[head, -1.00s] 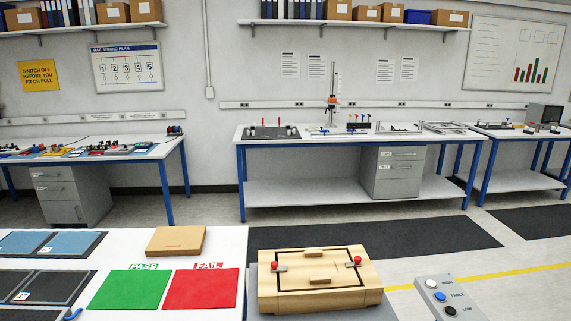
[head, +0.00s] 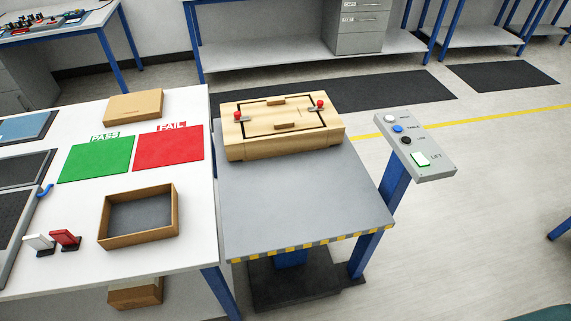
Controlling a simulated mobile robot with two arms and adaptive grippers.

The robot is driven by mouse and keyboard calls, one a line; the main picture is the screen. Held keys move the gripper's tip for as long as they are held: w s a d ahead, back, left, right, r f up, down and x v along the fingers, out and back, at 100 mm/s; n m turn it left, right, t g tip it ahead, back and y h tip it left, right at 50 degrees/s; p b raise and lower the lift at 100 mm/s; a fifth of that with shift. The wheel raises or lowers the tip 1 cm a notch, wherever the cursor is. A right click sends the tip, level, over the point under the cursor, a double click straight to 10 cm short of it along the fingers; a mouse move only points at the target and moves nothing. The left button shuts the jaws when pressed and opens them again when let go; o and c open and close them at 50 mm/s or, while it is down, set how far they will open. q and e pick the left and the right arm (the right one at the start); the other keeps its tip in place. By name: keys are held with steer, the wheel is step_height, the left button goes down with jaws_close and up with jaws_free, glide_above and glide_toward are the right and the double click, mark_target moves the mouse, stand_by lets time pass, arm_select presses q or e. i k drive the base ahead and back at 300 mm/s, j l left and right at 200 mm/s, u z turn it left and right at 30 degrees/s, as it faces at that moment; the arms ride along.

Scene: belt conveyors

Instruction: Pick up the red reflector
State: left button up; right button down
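The red reflector (head: 65,238) stands tilted on a small dark base at the front left of the white table, in the head view. A white reflector (head: 39,242) of similar shape is just to its left. An open cardboard box (head: 172,208) with a dark grey inside lies to the right of the red reflector, apart from it. Neither of my grippers shows in the head view.
The white table (head: 85,274) also holds a green PASS mat (head: 96,159), a red FAIL mat (head: 168,150) and a closed cardboard box (head: 134,106). A grey lift table (head: 290,200) carries a wooden case (head: 281,128). A button panel (head: 416,146) stands right.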

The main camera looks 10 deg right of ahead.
mark_target(69, 243)
steer(key=u, duration=1.5)
